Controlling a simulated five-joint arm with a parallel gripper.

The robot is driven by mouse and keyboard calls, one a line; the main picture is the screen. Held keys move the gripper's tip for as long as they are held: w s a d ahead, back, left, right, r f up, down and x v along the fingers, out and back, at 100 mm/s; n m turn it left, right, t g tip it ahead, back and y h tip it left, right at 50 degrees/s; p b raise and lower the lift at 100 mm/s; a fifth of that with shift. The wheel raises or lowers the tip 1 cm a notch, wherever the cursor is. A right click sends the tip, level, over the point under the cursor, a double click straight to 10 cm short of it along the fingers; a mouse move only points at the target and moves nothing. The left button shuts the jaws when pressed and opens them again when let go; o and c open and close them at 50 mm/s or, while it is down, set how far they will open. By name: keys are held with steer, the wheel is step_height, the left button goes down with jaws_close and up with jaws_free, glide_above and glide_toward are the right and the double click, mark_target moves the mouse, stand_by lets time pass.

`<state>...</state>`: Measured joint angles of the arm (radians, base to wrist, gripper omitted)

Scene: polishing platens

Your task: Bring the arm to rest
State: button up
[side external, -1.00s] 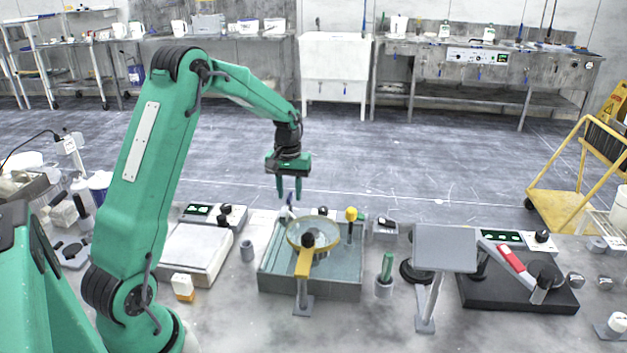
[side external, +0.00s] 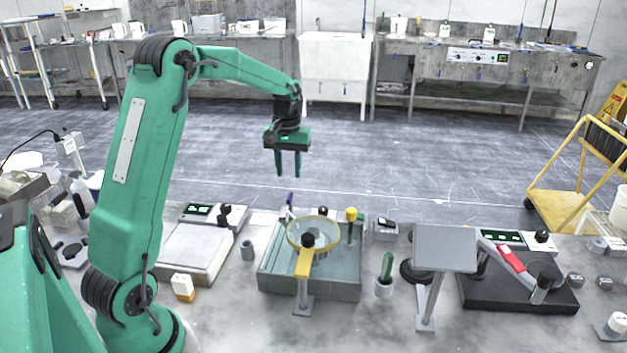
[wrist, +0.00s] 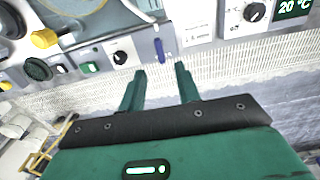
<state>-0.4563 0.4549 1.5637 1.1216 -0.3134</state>
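My gripper (side external: 288,164) hangs above the back edge of the bench in the side external view, fingers pointing down. Its two green fingers are apart with nothing between them. In the wrist view my gripper (wrist: 160,72) also shows open and empty. My arm is raised, and the fingertips are clear of everything on the bench.
Below and in front stands a grey basin (side external: 330,288) with a yellow-rimmed ring (side external: 297,232). A flat white plate unit (side external: 190,254) lies left. A grey panel on a stand (side external: 444,250) and a black platen base (side external: 520,295) are right. Space around the gripper is free.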

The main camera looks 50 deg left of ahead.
steer(key=shift+r, duration=0.35)
steer(key=s+d+r+m+t, duration=0.35)
steer(key=s+d+r, duration=0.5)
steer(key=d, duration=0.35)
steer(key=s+d+m+t, duration=0.2)
steer(key=s+d+m, duration=0.3)
steer(key=s+d, duration=0.4)
steer(key=shift+s+d+f, duration=0.2)
steer(key=shift+s+d, duration=0.2)
steer(key=shift+s, duration=1.85)
